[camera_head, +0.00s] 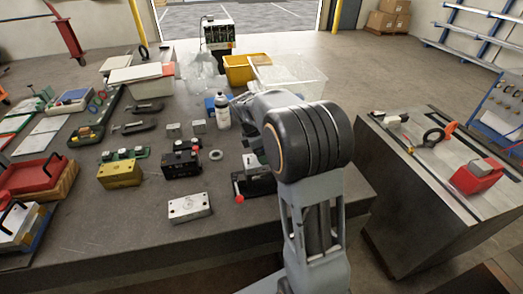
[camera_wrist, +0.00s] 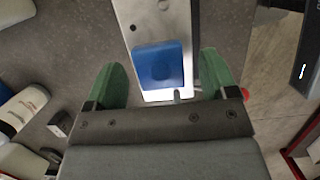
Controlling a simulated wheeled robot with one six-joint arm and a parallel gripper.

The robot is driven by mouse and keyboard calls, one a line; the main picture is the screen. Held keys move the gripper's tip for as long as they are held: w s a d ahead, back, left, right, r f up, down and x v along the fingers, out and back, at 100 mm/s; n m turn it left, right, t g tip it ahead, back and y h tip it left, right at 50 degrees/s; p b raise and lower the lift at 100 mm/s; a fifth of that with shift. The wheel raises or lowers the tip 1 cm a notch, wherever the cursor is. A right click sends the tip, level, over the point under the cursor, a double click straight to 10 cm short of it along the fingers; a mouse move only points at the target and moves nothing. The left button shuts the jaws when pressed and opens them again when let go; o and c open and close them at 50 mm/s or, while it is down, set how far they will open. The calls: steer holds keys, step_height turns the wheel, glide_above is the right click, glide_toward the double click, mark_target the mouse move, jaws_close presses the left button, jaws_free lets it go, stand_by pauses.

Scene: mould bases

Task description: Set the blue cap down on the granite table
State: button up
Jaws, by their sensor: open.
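The blue cap (camera_wrist: 158,66) is a rounded blue block in the wrist view. It appears to rest on a pale metal plate (camera_wrist: 129,16) with holes in it. My gripper (camera_wrist: 161,62) has green fingers, open, one on each side of the cap with a visible gap to it. The speckled grey top of the granite table (camera_wrist: 73,35) shows left of the plate; the same table (camera_head: 130,215) fills the left of the head view. In the head view my arm hides the gripper and the cap.
A white bottle (camera_head: 222,112) stands behind my arm. A red-knobbed lever (camera_head: 239,198) sticks out beside the arm. A metal block (camera_head: 189,207), a black block (camera_head: 181,160) and a brass block (camera_head: 120,173) lie to the left. A second table (camera_head: 400,200) stands right.

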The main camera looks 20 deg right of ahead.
steer(key=c, duration=1)
steer(key=shift+r, duration=0.15)
steer(key=shift+r+p, duration=0.9)
steer(key=shift+p, duration=0.05)
